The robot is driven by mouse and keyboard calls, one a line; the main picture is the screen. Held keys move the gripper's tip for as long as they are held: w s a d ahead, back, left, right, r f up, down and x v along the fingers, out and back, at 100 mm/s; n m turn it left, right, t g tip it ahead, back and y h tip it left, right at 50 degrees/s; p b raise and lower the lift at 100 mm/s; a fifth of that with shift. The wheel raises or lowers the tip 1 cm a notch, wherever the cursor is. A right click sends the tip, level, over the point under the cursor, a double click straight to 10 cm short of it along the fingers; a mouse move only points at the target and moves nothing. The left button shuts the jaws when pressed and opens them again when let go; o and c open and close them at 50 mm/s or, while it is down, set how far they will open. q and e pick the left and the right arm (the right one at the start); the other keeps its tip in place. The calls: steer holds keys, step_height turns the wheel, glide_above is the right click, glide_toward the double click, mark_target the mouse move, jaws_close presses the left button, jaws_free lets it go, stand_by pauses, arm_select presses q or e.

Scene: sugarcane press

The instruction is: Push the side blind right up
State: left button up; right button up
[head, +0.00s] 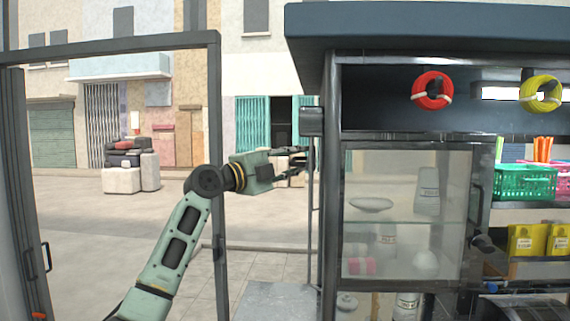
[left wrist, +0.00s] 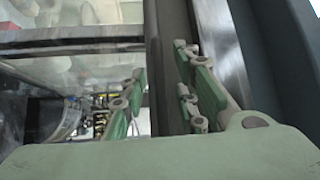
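A side blind is not clearly recognisable. A thin grey upright bar (head: 311,205) runs down beside the stall's dark corner post (head: 329,200), below a short dark cylinder (head: 312,121); I cannot tell whether these belong to the blind. My left gripper (head: 303,164) points right, with its fingertips at the thin bar. In the left wrist view the left gripper's fingers (left wrist: 165,92) are apart, on either side of a dark upright strip (left wrist: 168,60); contact cannot be made out. My right gripper is not in view.
The stall's roof (head: 430,28) overhangs above. A glass cabinet (head: 405,215) with dishes stands right of the post. A green basket (head: 525,183) sits farther right. A dark door frame (head: 215,130) stands behind my left arm. Paved ground beyond is open.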

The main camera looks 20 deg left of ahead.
arm_select(q)
steer(key=v, duration=1.2)
